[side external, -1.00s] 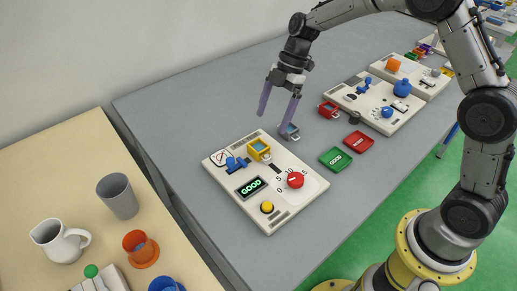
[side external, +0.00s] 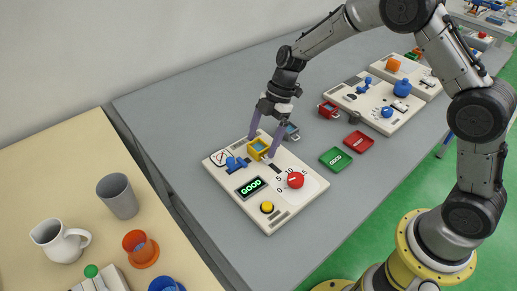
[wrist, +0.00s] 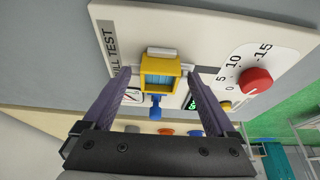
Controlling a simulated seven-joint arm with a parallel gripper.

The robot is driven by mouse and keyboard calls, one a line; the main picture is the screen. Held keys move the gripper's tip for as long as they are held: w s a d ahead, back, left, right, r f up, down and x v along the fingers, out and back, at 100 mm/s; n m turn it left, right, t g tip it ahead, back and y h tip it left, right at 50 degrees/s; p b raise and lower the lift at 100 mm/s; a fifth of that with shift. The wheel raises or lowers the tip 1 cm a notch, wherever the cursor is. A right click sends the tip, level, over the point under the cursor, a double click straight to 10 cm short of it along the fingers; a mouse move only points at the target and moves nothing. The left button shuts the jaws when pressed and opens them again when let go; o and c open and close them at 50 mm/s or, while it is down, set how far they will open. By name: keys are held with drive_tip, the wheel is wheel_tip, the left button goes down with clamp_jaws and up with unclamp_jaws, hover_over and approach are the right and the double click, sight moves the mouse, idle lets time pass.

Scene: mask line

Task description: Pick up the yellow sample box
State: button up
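The yellow sample box (side external: 259,149) sits on the white test panel (side external: 301,209), near its upper edge in the side view. It is an open-topped box with a blue inside. My gripper (side external: 262,146) is lowered over it, with one purple finger on either side. The gripper is open and holds nothing.
A blue lever (side external: 235,164), a lit GOOD display (side external: 252,187), a red knob (side external: 295,180) and a yellow button (side external: 267,207) are on the same panel. Green (side external: 336,159) and red (side external: 358,141) trays lie to the right.

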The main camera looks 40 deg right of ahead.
clamp_jaws()
drive_tip(key=shift+r, duration=0.15)
